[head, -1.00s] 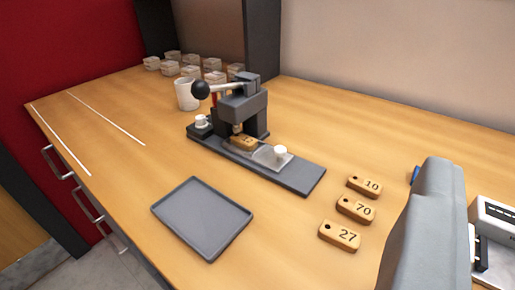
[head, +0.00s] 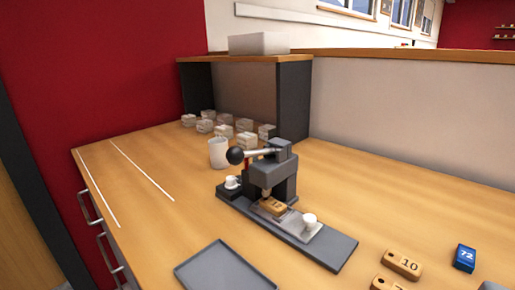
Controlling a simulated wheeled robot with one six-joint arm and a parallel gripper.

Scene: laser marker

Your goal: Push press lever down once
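The dark grey press (head: 275,172) stands on its long base plate (head: 325,248) near the middle of the wooden counter. Its lever (head: 258,153) reaches out to the left from the press head and ends in a black ball knob (head: 235,155). The lever lies about level, with the knob raised well above the base. A wooden tag (head: 272,206) with a number lies under the press head. My gripper is not in view now, so its distance from the knob does not show.
A grey tray (head: 225,272) lies in front of the press. Wooden tags (head: 403,264) and a blue tag 72 (head: 465,258) lie at the lower right. A white cup (head: 219,153) and several small boxes (head: 224,130) stand behind the lever. The counter's left side is mostly clear.

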